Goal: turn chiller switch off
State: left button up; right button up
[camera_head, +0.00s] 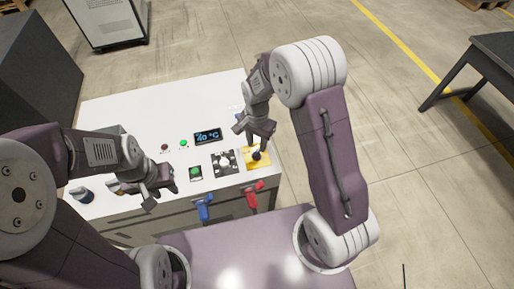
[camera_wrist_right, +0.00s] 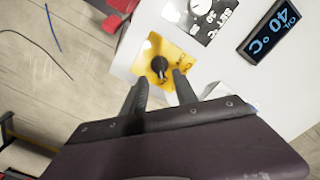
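The chiller panel is the white top (camera_head: 120,100) of a cabinet, with a blue-lit display (camera_head: 208,136) reading 40 °C. A black rotary switch (camera_head: 256,155) sits on a yellow plate (camera_head: 250,165) near the right front edge. The switch (camera_wrist_right: 159,65) and plate (camera_wrist_right: 150,52) also show in the right wrist view. My right gripper (camera_head: 254,130) is over the switch. In the right wrist view its fingers (camera_wrist_right: 160,84) are apart, with the switch just beyond their tips; contact cannot be told. My left gripper (camera_head: 160,190) looks open and empty over the panel's left front.
A white dial (camera_head: 223,161), a green button (camera_head: 195,173) and small red and green lamps (camera_head: 183,143) lie left of the switch. A blue valve handle (camera_head: 204,207) and a red one (camera_head: 254,194) stick out at the front. A dark table (camera_head: 495,55) stands far right.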

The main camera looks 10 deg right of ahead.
aim_at(256, 153)
jog(key=f, duration=0.4)
jog(key=shift+s+a+p, duration=0.15)
jog(key=shift+s+p, duration=0.05)
jog(key=shift+p, duration=0.1)
jog(key=shift+f, duration=0.3)
jog(key=shift+w, duration=0.1)
jog(key=shift+c, duration=0.3)
grip_shut()
